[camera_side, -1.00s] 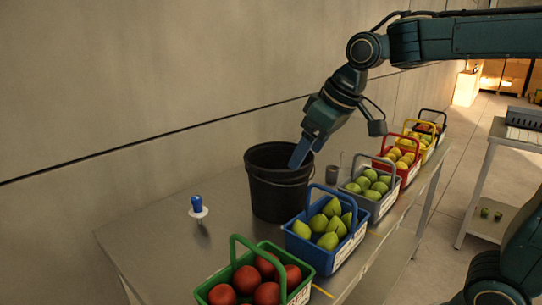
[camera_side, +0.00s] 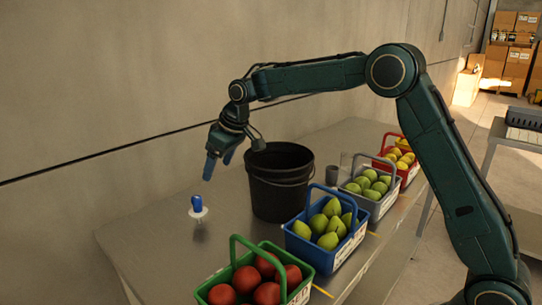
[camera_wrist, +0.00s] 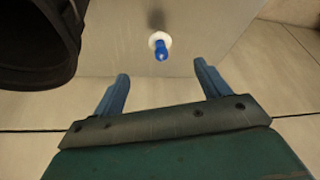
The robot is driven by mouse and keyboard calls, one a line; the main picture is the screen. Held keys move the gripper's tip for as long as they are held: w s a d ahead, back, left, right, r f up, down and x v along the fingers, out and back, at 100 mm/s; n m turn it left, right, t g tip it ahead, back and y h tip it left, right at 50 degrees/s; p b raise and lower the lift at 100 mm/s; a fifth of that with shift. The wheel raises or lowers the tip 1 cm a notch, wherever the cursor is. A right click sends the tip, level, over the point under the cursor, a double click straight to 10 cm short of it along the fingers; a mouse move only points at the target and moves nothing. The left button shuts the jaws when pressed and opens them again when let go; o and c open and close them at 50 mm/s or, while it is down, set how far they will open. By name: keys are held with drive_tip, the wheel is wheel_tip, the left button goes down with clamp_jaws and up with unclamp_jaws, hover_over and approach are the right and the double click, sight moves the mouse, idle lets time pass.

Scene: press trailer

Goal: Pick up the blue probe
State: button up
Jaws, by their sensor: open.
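The blue probe (camera_side: 197,204) stands upright on the metal table, its blue handle above a white round collar. In the wrist view the blue probe (camera_wrist: 161,50) shows beyond the fingertips, roughly centred between them. My gripper (camera_side: 219,167) is above the table, just above and slightly right of the probe in the side view, with its fingers pointing down. The wrist view shows my gripper (camera_wrist: 160,72) with two blue fingers spread apart and nothing between them. The probe's lower part is thin and dark in the side view.
A black bucket (camera_side: 276,200) stands right of the probe, close to my gripper. Baskets of fruit line the table's front edge: green (camera_side: 241,256), blue (camera_side: 300,245), grey (camera_side: 370,205) and red (camera_side: 411,176). A wall runs behind the table. The table around the probe is clear.

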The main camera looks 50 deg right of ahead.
sight(199, 204)
drive_tip(key=w+f, duration=0.3)
drive_tip(key=f, duration=0.1)
drive_tip(key=shift+w+a, duration=0.3)
drive_tip(key=shift+a, duration=0.05)
drive_tip(key=shift+x, duration=4.2)
drive_tip(key=shift+a+f, duration=0.15)
drive_tip(key=shift+f, duration=0.05)
drive_tip(key=shift+x, duration=2.4)
drive_tip(key=c, duration=1)
